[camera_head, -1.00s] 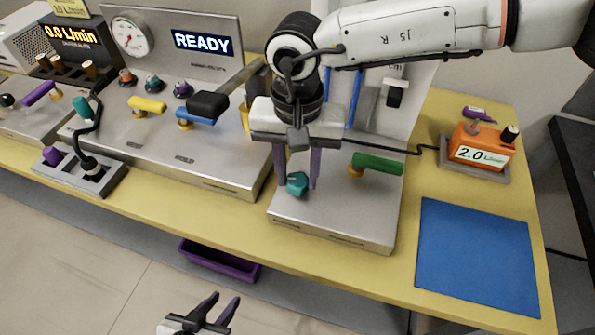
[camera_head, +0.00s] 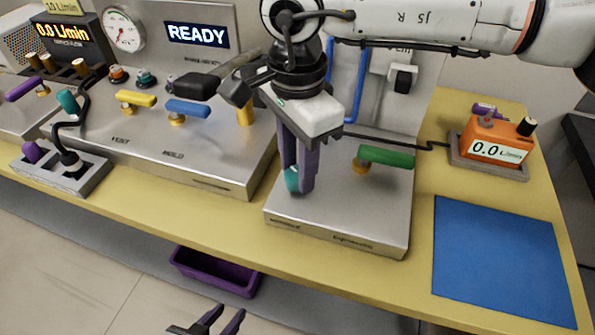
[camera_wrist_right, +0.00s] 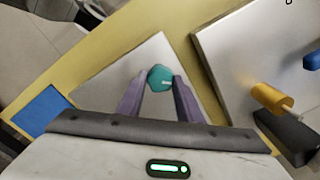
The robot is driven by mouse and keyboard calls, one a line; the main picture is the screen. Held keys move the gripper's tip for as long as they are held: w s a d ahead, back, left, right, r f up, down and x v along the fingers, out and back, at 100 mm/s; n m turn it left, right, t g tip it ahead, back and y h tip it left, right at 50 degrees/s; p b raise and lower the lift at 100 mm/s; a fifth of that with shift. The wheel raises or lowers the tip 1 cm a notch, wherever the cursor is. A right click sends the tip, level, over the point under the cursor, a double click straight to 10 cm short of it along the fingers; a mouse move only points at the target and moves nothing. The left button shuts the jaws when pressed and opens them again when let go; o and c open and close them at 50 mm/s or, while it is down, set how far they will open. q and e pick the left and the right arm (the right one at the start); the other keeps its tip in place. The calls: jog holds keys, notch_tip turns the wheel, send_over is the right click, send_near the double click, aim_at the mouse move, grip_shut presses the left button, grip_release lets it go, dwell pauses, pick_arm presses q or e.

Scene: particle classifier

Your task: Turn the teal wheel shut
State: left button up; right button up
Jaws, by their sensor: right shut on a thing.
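The teal wheel (camera_head: 292,180) is a small faceted knob on the silver panel at the middle of the bench. My right gripper (camera_head: 300,186) points down at it, with its purple fingers on either side. The fingers are shut on the wheel and hide part of it in the head view. In the right wrist view the wheel (camera_wrist_right: 160,77) sits between the two fingertips. My left gripper (camera_head: 223,322) is low at the bottom edge of the head view, away from the bench, with its two fingers apart and nothing between them.
A green-handled valve (camera_head: 386,156) stands right of the wheel on the same panel. An orange meter (camera_head: 496,141) reads 0.0 L/min. Yellow (camera_head: 135,98) and blue (camera_head: 187,107) handles stand to the left. A blue mat (camera_head: 500,262) lies clear at the right. A READY display is lit.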

jog(key=shift+f+m+b, duration=0.15)
jog(key=shift+m+b, duration=0.35)
jog(key=shift+m, duration=0.5)
jog(key=m+b, duration=0.1)
jog(key=m, duration=0.1)
jog(key=shift+m, duration=0.3)
jog(key=m+b, duration=0.1)
jog(key=m, duration=0.2)
jog(key=shift+b, duration=0.3)
jog(key=shift+m, duration=0.9)
jog(key=shift+r+b, duration=0.2)
jog(key=shift+b, duration=0.1)
jog(key=o, duration=1)
jog(key=shift+o, duration=0.2)
jog(key=shift+r, duration=0.1)
